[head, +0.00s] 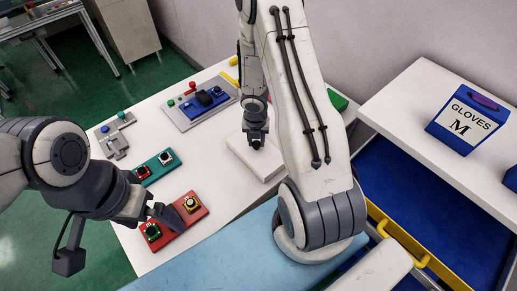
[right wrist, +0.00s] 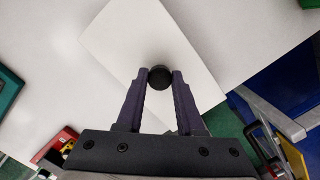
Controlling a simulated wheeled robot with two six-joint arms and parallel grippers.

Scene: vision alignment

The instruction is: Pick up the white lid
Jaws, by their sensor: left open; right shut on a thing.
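The white lid (head: 250,167) is a square white slab with a small black knob, resting on or just above the white table. It also shows in the right wrist view (right wrist: 125,45). My right gripper (head: 256,143) is above its middle, pointing down. In the right wrist view its two fingers are shut on the black knob (right wrist: 160,77). My left gripper (head: 172,212) is open and empty at the left, over the red board. Whether the lid touches what is below it I cannot tell.
The white table (head: 215,180) holds a red board (head: 193,214), a teal board (head: 154,168), a blue-and-grey fixture (head: 205,103) and grey blocks (head: 115,140). A blue gloves box (head: 468,120) stands on a white surface at the right, above an open blue drawer (head: 400,190).

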